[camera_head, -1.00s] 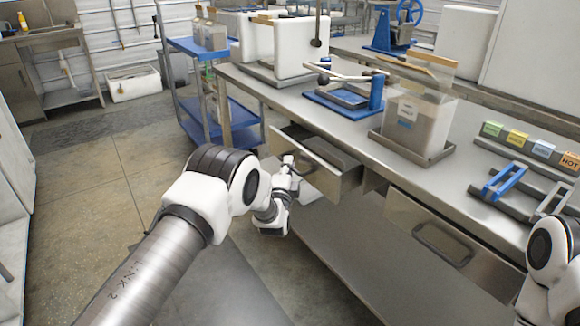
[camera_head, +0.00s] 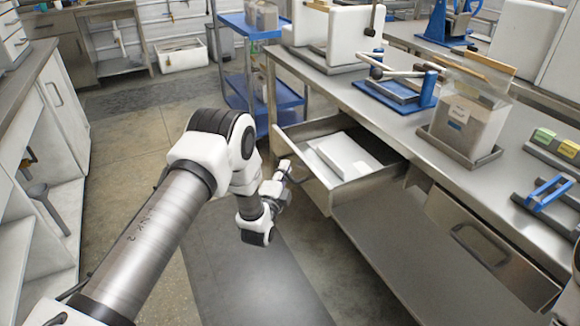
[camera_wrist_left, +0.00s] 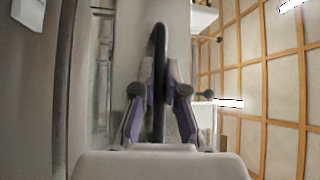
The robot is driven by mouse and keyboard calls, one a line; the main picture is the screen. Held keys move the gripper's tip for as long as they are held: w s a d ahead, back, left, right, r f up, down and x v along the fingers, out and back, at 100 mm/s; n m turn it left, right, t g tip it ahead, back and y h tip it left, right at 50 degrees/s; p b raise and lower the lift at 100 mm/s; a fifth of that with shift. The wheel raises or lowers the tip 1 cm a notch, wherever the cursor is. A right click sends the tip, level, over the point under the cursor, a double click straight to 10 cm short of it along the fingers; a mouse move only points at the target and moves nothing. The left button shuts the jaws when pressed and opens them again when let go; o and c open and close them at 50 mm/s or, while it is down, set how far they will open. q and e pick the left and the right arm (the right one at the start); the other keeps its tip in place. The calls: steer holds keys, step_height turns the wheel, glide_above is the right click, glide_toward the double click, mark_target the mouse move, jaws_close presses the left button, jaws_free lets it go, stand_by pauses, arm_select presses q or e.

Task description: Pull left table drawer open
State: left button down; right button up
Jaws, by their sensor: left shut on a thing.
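The left table drawer (camera_head: 312,187) is pulled well out from under the steel table. White flat items (camera_head: 345,155) lie inside it. My left gripper (camera_head: 287,175) is at the drawer's front. In the left wrist view my left gripper (camera_wrist_left: 159,97) is shut on the dark drawer handle (camera_wrist_left: 159,45), which runs between its fingers. The handle is small and partly hidden by the gripper in the head view. Only a sliver of my right arm shows at the right edge; its gripper is out of view.
The steel table (camera_head: 375,127) carries a blue-based press (camera_head: 400,90) and a clear bin (camera_head: 462,125). The right drawer (camera_head: 480,245) is shut. A blue cart (camera_head: 275,95) stands behind. Floor (camera_head: 150,150) is clear between the table and the left cabinets (camera_head: 60,140).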

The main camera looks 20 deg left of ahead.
arm_select(q)
steer(key=shift+f, duration=0.1)
steer(key=c, duration=1.2)
jaws_free()
steer(key=s+d+f, duration=0.1)
steer(key=s, duration=1.1)
steer(key=shift+d+f, duration=0.3)
steer(key=shift+w+r, duration=0.1)
